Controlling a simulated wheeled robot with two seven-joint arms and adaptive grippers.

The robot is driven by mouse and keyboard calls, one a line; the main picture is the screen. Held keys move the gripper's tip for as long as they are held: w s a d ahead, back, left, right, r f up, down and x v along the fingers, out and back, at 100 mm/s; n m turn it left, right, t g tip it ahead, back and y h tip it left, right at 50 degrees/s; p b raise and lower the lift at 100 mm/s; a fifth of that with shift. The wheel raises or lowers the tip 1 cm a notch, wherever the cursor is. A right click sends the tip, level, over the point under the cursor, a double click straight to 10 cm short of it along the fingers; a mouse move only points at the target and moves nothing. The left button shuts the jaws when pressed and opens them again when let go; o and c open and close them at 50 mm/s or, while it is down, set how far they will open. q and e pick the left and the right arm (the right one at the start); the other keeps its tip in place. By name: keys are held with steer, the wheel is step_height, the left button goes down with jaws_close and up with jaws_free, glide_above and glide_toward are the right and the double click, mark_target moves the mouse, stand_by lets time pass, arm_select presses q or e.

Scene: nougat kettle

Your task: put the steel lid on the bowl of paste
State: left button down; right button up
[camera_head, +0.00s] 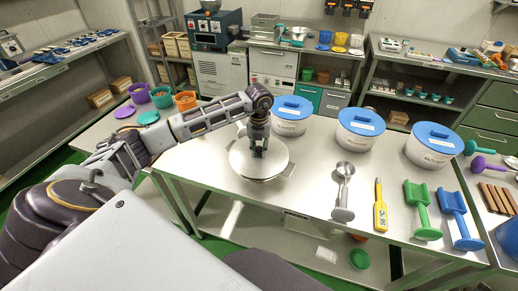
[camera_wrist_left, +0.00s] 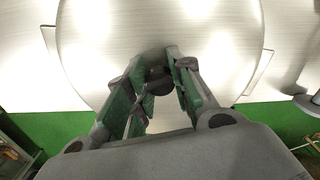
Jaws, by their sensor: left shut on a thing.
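The steel lid (camera_head: 240,163) is a round, pale metal disc near the table's front edge, left of centre. My left gripper (camera_head: 259,152) comes down on it from above and is shut on its dark knob. In the left wrist view the lid (camera_wrist_left: 100,45) fills the upper middle, with the knob between the fingertips (camera_wrist_left: 158,82). The lid looks about level. The bowl of paste is not clearly visible; whatever is under the lid is hidden, so I cannot tell if the lid touches a bowl. My right gripper is not in view.
Blue-lidded white tubs (camera_head: 291,117) stand along the table's back. A steel scoop (camera_head: 343,190), a yellow thermometer-like tool (camera_head: 380,207), a green scoop (camera_head: 421,210) and a blue scoop (camera_head: 460,218) lie to the right. The steel table (camera_head: 310,185) is bare between lid and steel scoop.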

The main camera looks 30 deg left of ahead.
arm_select(q)
steer(key=shift+f+b, duration=0.35)
stand_by(1.4)
stand_by(0.3)
steer(key=c, duration=0.6)
jaws_free()
steer(key=shift+r+p, duration=1.95)
steer(key=shift+r, duration=1.55)
